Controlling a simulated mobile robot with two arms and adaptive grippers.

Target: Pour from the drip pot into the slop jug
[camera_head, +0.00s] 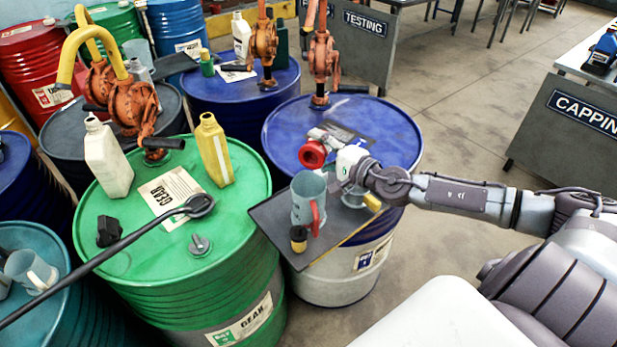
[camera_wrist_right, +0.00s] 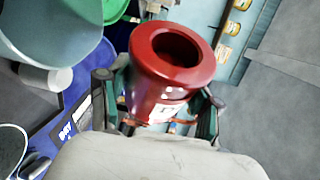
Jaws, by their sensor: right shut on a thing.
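The drip pot (camera_head: 313,154) is a small red pot with a round open mouth. It is tilted, its mouth toward the left and front in the head view, behind the slop jug and above the blue drum. My right gripper (camera_head: 350,170) is shut on it. In the right wrist view the drip pot (camera_wrist_right: 168,75) sits between the two fingers, and its inside looks dark. The slop jug (camera_head: 307,193), grey-blue with a red handle, stands upright on the dark tray (camera_head: 275,213). The drip pot is apart from it. My left gripper is out of view.
A small dark bottle (camera_head: 298,240) stands on the tray in front of the jug. The green drum (camera_head: 135,275) holds a white bottle (camera_head: 107,160), a yellow bottle (camera_head: 214,150) and a long black tool (camera_head: 110,255). Orange pumps (camera_head: 323,55) stand behind.

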